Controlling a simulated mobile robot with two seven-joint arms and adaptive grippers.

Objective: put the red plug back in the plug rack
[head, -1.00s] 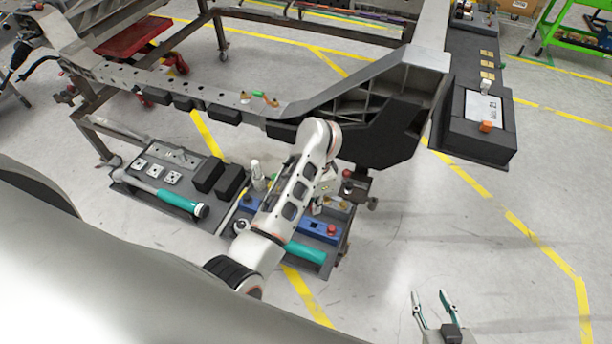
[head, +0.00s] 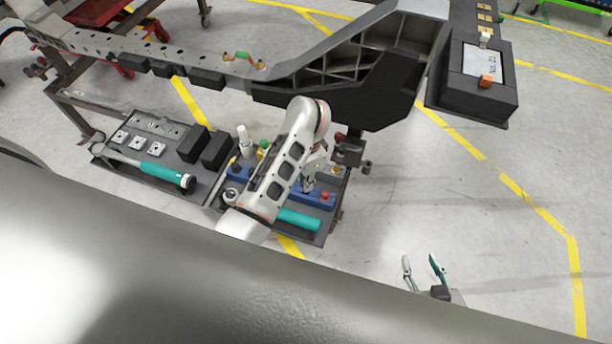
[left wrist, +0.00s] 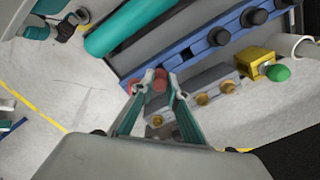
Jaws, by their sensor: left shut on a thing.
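The red plug (head: 325,195) shows at the right end of the blue plug rack (head: 313,187) in the head view. In the left wrist view the red plug (left wrist: 159,84) is between my left fingertips, at the near end of the blue rack (left wrist: 195,50). My left gripper (left wrist: 158,76) is shut on it. I cannot tell how deep the plug sits in the rack. In the head view my left gripper (head: 308,182) is partly hidden by my arm. Black plugs (left wrist: 218,37) stand along the rack. My right gripper (head: 421,258) is open and empty, over bare floor.
A teal cylinder (left wrist: 128,27) lies beside the rack. On its other side are a grey block with brass knobs (left wrist: 202,98) and a yellow block (left wrist: 257,62) with a green ball. A teal-handled hammer (head: 160,174) lies at left. The chassis beam (head: 220,70) runs behind.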

